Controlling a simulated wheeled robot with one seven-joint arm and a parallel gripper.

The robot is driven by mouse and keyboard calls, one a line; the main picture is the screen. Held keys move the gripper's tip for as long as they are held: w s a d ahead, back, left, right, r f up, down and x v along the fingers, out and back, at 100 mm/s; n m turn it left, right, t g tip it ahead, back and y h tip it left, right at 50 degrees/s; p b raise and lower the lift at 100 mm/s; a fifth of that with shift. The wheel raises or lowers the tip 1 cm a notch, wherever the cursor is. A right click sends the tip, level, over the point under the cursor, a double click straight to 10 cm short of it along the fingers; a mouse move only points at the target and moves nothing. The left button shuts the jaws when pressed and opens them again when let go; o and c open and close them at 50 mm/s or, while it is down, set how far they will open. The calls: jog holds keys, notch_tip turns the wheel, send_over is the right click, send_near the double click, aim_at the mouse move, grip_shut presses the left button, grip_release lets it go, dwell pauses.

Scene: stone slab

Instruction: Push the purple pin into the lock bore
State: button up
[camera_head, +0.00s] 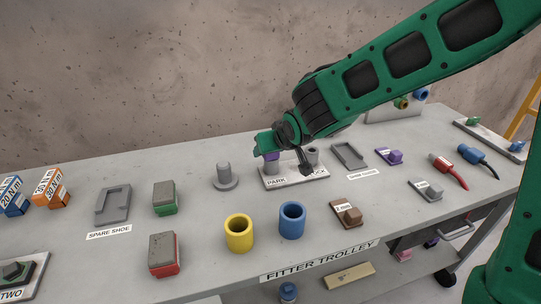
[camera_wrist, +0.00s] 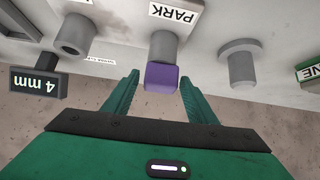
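The purple pin (camera_wrist: 162,78) stands in the grey post by the PARK label, its square purple head on top. In the head view the pin (camera_head: 271,156) shows just under my gripper. The lock bore (camera_wrist: 74,36) is the hollow grey post on the same plate; in the head view it (camera_head: 313,153) stands right of the pin, its label partly hidden by my arm. My gripper (camera_wrist: 160,82) is open, one green finger on each side of the purple head, with a small gap visible on both sides.
A grey flanged post (camera_head: 224,175) stands left of the plate (camera_head: 292,182). Yellow (camera_head: 239,233) and blue (camera_head: 292,221) cups stand in front. A grey tray (camera_head: 349,155) and a second purple block (camera_head: 394,157) lie to the right. The bench between plate and cups is clear.

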jog(key=c, duration=1)
jog(key=shift+c, duration=0.5)
jog(key=shift+r, duration=0.15)
